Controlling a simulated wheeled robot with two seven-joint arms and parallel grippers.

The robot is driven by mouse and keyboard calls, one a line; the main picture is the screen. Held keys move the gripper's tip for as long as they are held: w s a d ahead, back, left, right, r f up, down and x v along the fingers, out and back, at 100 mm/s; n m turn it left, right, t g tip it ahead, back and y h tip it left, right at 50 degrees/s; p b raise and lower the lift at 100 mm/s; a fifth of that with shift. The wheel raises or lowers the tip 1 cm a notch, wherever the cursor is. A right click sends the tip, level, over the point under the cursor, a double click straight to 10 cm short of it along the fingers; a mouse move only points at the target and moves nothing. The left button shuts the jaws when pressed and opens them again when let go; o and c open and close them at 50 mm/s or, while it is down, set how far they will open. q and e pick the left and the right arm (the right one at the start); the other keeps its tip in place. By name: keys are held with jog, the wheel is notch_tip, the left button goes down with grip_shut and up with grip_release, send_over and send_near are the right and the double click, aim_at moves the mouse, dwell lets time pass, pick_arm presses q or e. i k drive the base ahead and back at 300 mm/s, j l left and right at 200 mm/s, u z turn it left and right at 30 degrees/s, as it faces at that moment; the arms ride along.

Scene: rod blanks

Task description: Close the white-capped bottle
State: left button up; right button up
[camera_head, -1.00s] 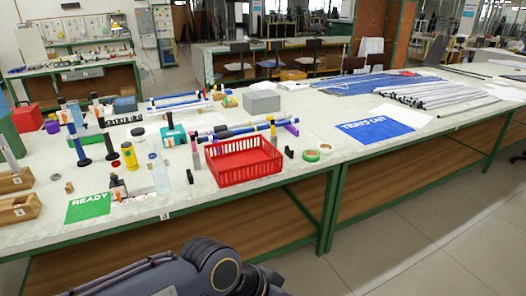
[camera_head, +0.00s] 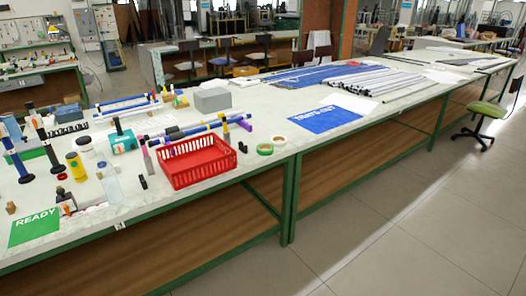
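Neither of my grippers is in view.
The green READY sign (camera_head: 35,227) lies at the front left. A red basket (camera_head: 197,163) stands right of the bottle, with a small black object (camera_head: 143,182) between. Tape rolls (camera_head: 265,149) and a blue sign (camera_head: 322,119) lie farther right. Upright dark rods stand at the left.

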aim_at(106, 172)
jog(key=j+u, duration=0.1)
jog(key=u, duration=1.15)
